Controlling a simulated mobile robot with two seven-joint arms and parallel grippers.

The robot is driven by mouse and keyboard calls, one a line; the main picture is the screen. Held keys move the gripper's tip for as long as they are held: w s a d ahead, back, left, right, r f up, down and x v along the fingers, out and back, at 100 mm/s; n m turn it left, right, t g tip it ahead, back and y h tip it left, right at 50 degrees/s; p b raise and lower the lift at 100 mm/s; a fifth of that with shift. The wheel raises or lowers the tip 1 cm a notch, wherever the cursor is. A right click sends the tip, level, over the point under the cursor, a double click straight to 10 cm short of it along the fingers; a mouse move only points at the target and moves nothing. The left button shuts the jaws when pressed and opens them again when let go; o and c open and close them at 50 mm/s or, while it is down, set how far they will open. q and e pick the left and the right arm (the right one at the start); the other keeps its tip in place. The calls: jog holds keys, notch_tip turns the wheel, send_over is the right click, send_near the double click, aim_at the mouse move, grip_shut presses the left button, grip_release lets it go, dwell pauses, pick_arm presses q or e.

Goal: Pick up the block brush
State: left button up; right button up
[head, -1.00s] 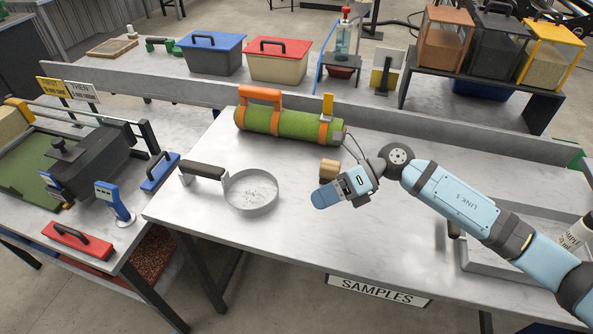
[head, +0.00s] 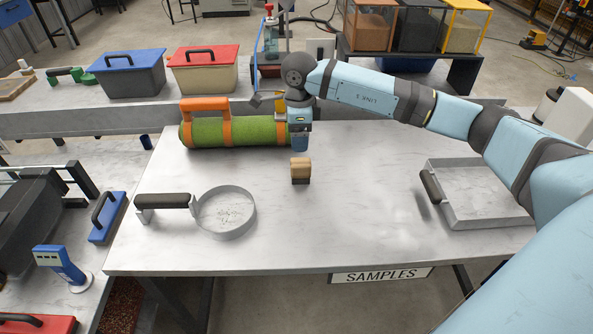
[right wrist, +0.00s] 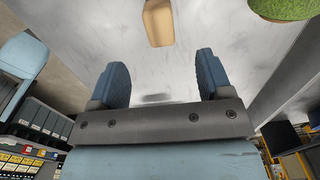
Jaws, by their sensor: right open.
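The block brush (head: 300,170) is a small block with a tan wooden top and a dark lower part. It stands on the white marbled table (head: 350,220), just in front of the turf roll's right end. In the right wrist view its tan body (right wrist: 158,22) shows at the top, beyond the fingertips. My right gripper (head: 300,143) is above and slightly behind the brush in the head view, pointing down. Its two blue fingers (right wrist: 158,75) are apart with nothing between them. My left gripper is not in view.
A green turf roll (head: 250,131) with orange straps lies close to the left of my right gripper. A round sieve (head: 228,235) with a dark handle lies at front left. A square metal tray (head: 480,218) lies at right. The table's middle is clear.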

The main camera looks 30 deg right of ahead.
aim_at(301, 161)
notch_tip(301, 161, down, 5)
jog(key=shift+r, duration=0.1)
jog(key=shift+s+d+f+p, duration=0.1)
jog(key=shift+d+f+p, duration=0.1)
jog(key=shift+f, duration=1.15)
jog(key=shift+s+d+f+p, duration=0.1)
jog(key=shift+f+p, duration=0.1)
jog(key=shift+f, duration=1.15)
jog(key=shift+a, duration=0.1)
jog(key=c, duration=1)
jog(key=shift+r, duration=0.15)
jog(key=shift+c, duration=0.2)
